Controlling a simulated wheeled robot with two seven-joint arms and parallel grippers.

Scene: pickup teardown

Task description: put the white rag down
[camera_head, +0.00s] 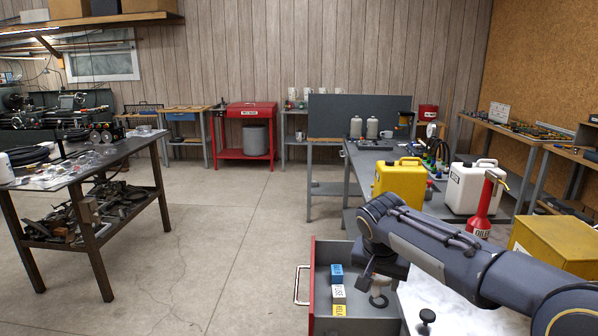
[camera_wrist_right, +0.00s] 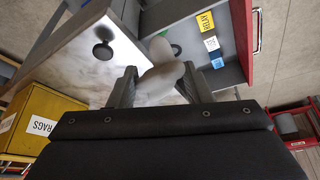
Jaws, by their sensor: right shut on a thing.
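My right gripper (camera_head: 376,288) is over the open drawer, near the edge of the white top (camera_head: 455,308). In the right wrist view my right gripper (camera_wrist_right: 160,88) is shut on the white rag (camera_wrist_right: 160,72), a pale bunched shape between the two fingers. In the head view only a small pale part of the rag (camera_head: 381,284) shows under the gripper; the arm hides the rest. I cannot tell whether the rag touches anything below. My left gripper is in neither view.
The drawer (camera_head: 354,326) holds blue, white and yellow small boxes (camera_head: 338,292). A yellow box (camera_head: 556,246), labelled RAGS in the right wrist view (camera_wrist_right: 38,125), stands right of the white top. A black knob (camera_head: 427,316) sits on that top. Yellow (camera_head: 398,178) and white (camera_head: 470,188) jugs stand behind.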

